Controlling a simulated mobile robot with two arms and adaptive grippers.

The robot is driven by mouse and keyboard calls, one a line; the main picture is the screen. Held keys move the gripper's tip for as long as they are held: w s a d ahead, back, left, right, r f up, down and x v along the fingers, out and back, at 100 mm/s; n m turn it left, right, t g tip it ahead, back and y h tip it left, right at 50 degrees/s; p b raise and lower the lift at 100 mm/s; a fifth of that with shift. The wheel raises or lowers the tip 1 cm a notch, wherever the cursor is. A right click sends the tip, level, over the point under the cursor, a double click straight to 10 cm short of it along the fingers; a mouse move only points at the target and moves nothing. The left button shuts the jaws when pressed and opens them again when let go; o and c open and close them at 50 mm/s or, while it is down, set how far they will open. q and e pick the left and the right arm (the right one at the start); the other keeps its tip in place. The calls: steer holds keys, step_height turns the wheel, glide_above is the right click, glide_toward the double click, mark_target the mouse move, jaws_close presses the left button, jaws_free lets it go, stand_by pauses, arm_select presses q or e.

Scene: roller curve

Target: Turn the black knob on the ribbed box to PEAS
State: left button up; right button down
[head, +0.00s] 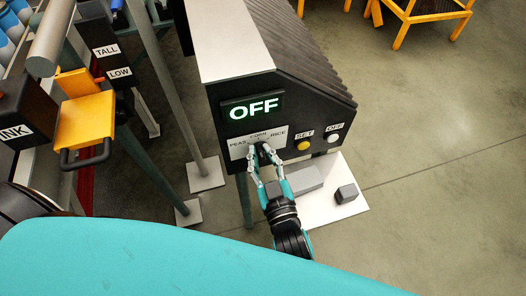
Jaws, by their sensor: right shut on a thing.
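The ribbed box (306,62) is black with a white top and stands in the upper middle of the head view. Its display (253,108) reads OFF. Below it is a white label plate (238,150) marked PEAS at left, CORN at top and RICE at right. The black knob (262,150) sits on this plate, mostly hidden by my gripper, so its pointing direction cannot be told. My right gripper (262,158) is at the plate with its fingers either side of the knob, shut on it. My left gripper is not in view.
Right of the knob are a yellow SET button (303,145) and a white OFF button (333,138). A white plate (345,205) below carries a small dark block (346,193). A yellow handled part (87,120) and TALL/LOW post stand left. Open floor lies right.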

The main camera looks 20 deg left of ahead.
steer(key=shift+s+a+f+n+p, duration=0.15)
steer(key=shift+n+p, duration=0.1)
steer(key=shift+n, duration=0.9)
steer(key=shift+s+a+n+p, duration=0.15)
steer(key=shift+n+p, duration=0.1)
steer(key=shift+n, duration=0.95)
steer(key=shift+a+f+n+p, duration=0.15)
steer(key=shift+n+p, duration=0.1)
steer(key=shift+n, duration=0.9)
steer(key=c, duration=1.3)
jaws_free()
steer(key=v, duration=1.2)
steer(key=shift+w, duration=0.1)
